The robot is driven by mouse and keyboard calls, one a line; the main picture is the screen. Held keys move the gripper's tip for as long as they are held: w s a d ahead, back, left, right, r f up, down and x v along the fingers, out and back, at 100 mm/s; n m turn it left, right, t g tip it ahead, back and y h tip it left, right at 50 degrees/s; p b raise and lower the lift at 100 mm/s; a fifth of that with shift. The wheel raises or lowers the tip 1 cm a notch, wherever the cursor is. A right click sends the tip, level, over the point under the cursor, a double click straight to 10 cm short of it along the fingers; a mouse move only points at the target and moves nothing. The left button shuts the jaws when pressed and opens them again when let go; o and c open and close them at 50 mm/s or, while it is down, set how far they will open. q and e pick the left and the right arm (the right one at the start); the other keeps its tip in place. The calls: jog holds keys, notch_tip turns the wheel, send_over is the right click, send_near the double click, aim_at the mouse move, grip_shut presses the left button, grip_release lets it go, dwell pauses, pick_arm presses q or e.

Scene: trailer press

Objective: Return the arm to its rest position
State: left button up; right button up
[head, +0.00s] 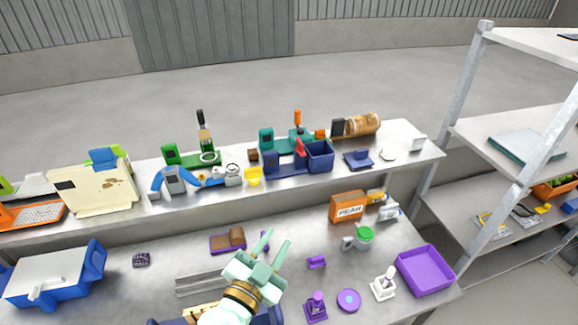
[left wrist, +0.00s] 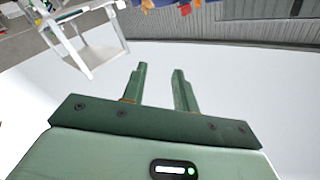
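My left gripper (head: 265,254) comes in from the bottom of the head view, above the front middle of the lower bench. Its two green fingers are apart with nothing between them. In the left wrist view the same gripper (left wrist: 157,85) shows its fingers spread and empty, with pale blank surface behind them. My right gripper shows in neither view.
The lower metal bench (head: 160,285) holds a purple tray (head: 425,270), an orange box (head: 348,206) and a blue-and-white machine (head: 50,275). A raised shelf (head: 400,145) behind carries several devices. A metal rack (head: 480,75) stands at right.

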pick_arm(q)
jog(key=s+a+n+g+y, duration=0.35)
jog(key=a+n+y, duration=0.25)
jog(key=a+y, duration=0.85)
jog(key=s+a+f+m+g+h, duration=0.1)
jog(key=s+a+f+g, duration=0.15)
jog(key=s+a, duration=0.35)
jog(key=s+a+f+m+g+h, duration=0.1)
jog(key=s+a+f+m+g, duration=0.1)
jog(key=s+a+g, duration=0.35)
jog(key=s+d+f+n+h+b, duration=0.15)
jog(key=f+b, duration=0.65)
jog(key=f, duration=1.3)
jog(key=s+d+f+m+h+b, duration=0.2)
jog(key=f+b, duration=0.6)
jog(key=f, duration=1.2)
jog(key=s+f+n+g+b, duration=0.2)
jog(key=s+f+b, duration=0.5)
jog(key=s+f, duration=0.4)
jog(key=s+f+n+g+h+b, duration=0.1)
jog(key=s+f+b, duration=0.6)
jog(key=f, duration=1.3)
jog(key=s+n+g, duration=0.1)
jog(key=s, duration=0.3)
jog(key=shift+d, duration=0.15)
